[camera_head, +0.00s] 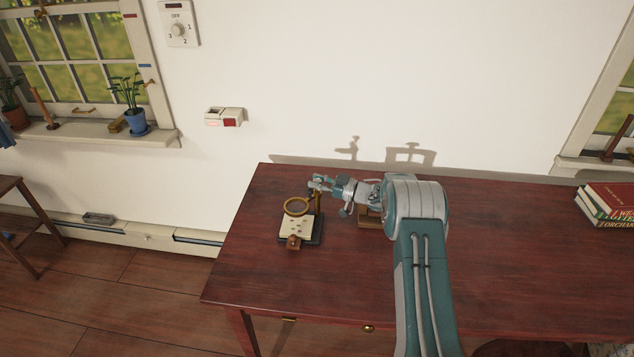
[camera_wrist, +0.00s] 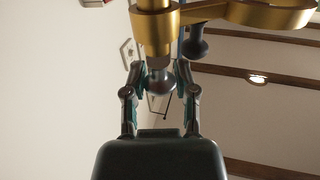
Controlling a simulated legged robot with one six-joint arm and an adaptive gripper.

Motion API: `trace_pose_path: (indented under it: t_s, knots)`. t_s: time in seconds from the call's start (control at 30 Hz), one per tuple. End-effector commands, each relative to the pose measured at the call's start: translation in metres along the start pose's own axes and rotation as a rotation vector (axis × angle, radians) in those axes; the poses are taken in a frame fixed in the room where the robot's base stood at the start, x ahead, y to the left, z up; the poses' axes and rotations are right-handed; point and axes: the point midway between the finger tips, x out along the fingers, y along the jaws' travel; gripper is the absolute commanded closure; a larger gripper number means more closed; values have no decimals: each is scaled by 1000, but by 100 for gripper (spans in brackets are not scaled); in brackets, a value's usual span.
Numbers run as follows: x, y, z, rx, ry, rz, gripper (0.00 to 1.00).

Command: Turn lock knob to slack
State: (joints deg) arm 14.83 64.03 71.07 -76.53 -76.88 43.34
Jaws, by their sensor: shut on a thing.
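A magnifier stand with a brass ring lens (camera_head: 297,206) and a dark base with a pale plate (camera_head: 297,229) stands on the left part of the dark red table. My gripper (camera_head: 315,185) is at the post behind the lens. In the wrist view, my gripper (camera_wrist: 160,75) has its two fingers on either side of a grey round knob (camera_wrist: 160,88), shut on it. The knob sits under a brass collar (camera_wrist: 155,30). A second, dark knob (camera_wrist: 195,45) hangs to the right, apart from the fingers. No slack marking can be made out.
The table (camera_head: 540,270) is clear to the right up to a stack of books (camera_head: 607,206). A wooden block (camera_head: 369,218) is partly hidden by my arm. The white wall with a dial (camera_head: 178,30) and a small box (camera_head: 224,117) rises behind.

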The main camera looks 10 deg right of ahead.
Motion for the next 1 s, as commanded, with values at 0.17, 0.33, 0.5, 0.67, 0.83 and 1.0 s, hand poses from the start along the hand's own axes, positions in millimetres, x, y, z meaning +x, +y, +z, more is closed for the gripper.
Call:
trace_pose_path:
  t_s: [0.17,0.33,0.5,0.67,0.83,1.0]
  knots:
    - [0,0,-1,-2,3,-19,100]
    - [0,0,-2,-2,3,-21,100]
    - [0,0,-2,-2,3,-21,100]
    - [0,0,-1,-2,3,-21,27]
    - [0,0,-1,-1,2,-20,27]
    - [-1,0,0,-1,1,-20,27]
